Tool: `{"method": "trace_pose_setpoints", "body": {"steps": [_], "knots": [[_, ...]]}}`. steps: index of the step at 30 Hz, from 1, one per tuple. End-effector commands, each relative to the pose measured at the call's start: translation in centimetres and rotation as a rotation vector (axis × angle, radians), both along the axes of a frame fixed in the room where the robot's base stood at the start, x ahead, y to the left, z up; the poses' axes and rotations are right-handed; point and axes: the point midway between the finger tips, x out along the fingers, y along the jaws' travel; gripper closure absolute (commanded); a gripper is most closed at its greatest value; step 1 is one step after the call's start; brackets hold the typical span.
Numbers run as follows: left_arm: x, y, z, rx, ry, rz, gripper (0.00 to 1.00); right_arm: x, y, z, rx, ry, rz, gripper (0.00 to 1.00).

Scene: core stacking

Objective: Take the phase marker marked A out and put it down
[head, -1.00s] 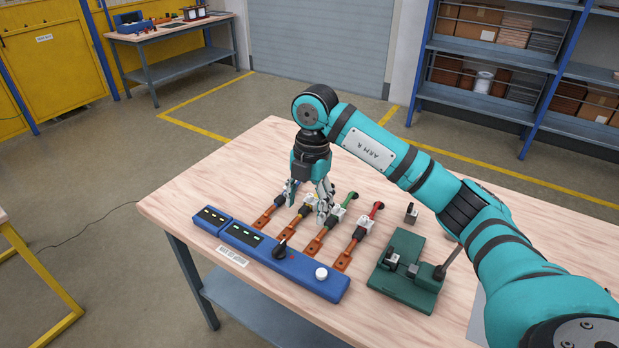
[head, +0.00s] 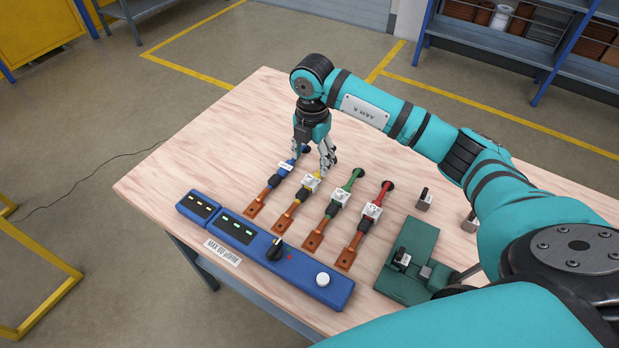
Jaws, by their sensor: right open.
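Four cables with brown flat lugs lie in a row on the wooden table (head: 190,160): blue, yellow, green and red. Each carries a small white marker: on blue (head: 286,167), yellow (head: 311,182), green (head: 340,197) and red (head: 371,211). The lettering on them is too small to read, so I cannot tell which is A. My right gripper (head: 314,161) is open and points down over the far ends of the blue and yellow cables, just beyond their markers. I see nothing held in it. My left gripper is not in view.
A blue instrument bar (head: 265,250) with displays, a black knob and a white button lies in front of the lugs. A green fixture (head: 417,240) stands on the right, with a small grey block (head: 424,200) behind it. The table's left part is bare.

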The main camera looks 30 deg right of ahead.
Motion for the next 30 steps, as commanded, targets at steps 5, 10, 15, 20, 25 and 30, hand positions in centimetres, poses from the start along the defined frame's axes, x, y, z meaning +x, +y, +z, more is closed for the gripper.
{"method": "trace_pose_setpoints", "body": {"steps": [5,10,15,20,25,30], "knots": [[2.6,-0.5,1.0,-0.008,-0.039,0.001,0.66,0.0,0.0,-2.5,0.0,0.001,0.0,0.36],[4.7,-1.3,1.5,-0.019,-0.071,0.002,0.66,-0.1,0.0,-3.5,0.001,0.001,0.0,0.36],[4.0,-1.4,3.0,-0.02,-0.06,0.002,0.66,-0.4,0.2,-5.6,0.001,0.005,0.0,0.36],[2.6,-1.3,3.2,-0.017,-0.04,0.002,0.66,-0.3,0.2,-7.8,0.001,0.002,-0.001,0.36],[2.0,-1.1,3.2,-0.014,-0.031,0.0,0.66,-0.2,0.1,-8.4,0.0,-0.001,0.0,0.36],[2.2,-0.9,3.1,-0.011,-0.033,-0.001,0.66,-0.2,0.1,-8.4,0.0,-0.001,0.0,0.41]]}}
